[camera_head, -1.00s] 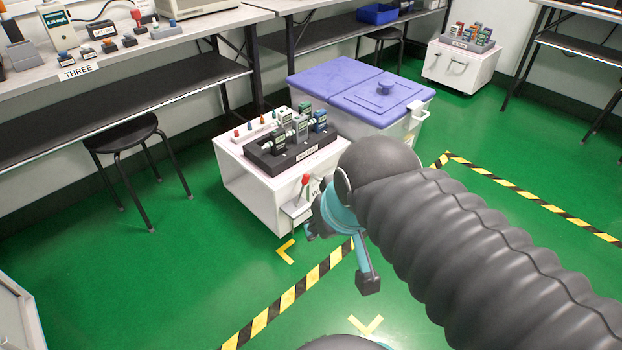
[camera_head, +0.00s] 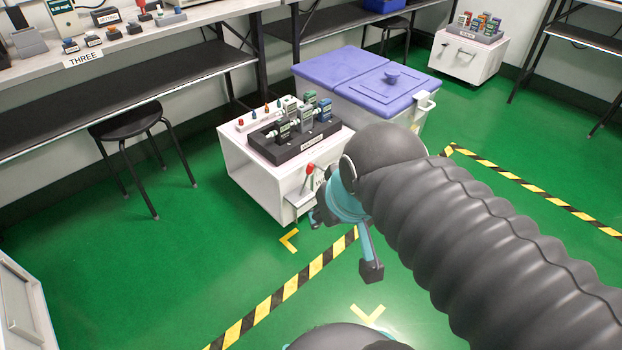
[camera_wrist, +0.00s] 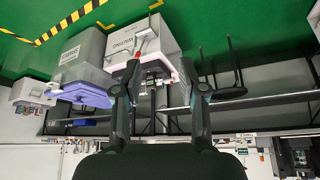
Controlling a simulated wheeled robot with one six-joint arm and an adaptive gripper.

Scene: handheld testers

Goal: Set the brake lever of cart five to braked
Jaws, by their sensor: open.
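A white cart (camera_head: 262,176) stands on the green floor near the middle of the head view; I cannot read a number on it. Its brake lever (camera_head: 309,170) has a red knob and points upward, on a small bracket at the cart's front right corner. The wrist view is upside down and shows the cart (camera_wrist: 168,37) and the red of the lever (camera_wrist: 131,68) ahead, near the left finger. My gripper (camera_wrist: 161,89) is open and empty, with its fingers apart. In the head view my arm hides most of it, in front of the cart's right side.
A black rack (camera_head: 296,148) of handheld testers sits on the cart. A grey bin with purple lids (camera_head: 345,78) stands close behind it. A stool (camera_head: 125,121) and a bench (camera_head: 160,85) are at the left. Another cart (camera_head: 466,58) stands far back. Floor in front is clear.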

